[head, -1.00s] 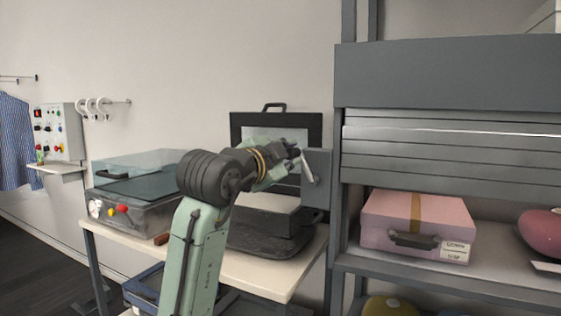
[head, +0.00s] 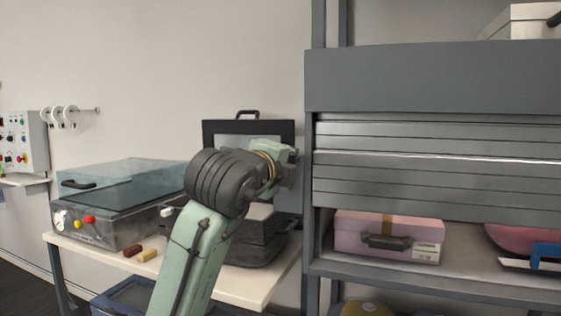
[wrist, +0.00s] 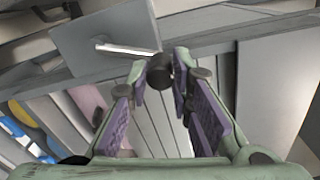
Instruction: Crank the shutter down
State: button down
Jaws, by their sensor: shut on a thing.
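The grey slatted shutter (head: 420,165) hangs partly down from its housing (head: 430,80) on the rack. Its lower edge is just above a pink case (head: 388,235). The crank is at the rack's left side. In the wrist view its pale bar (wrist: 127,50) runs across a grey plate (wrist: 95,35) to a dark round knob (wrist: 160,72). My gripper (wrist: 162,80) is shut on that knob, with its fingertips on either side. In the head view my gripper (head: 287,165) is beside the rack's left post, and my wrist hides the crank and knob.
A table (head: 235,285) left of the rack carries a glass-lidded machine (head: 120,205), a dark press (head: 265,235) and small blocks (head: 140,254). A red rounded object (head: 520,238) and a blue-handled tool (head: 545,257) share the shelf with the pink case.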

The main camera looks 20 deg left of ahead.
jog(key=shift+d+f+m, duration=0.2)
jog(key=shift+d+m, duration=0.25)
jog(key=shift+m, duration=0.25)
jog(key=c, duration=1.4)
grip_release()
jog(key=s, duration=1.2)
jog(key=shift+a+r, duration=0.15)
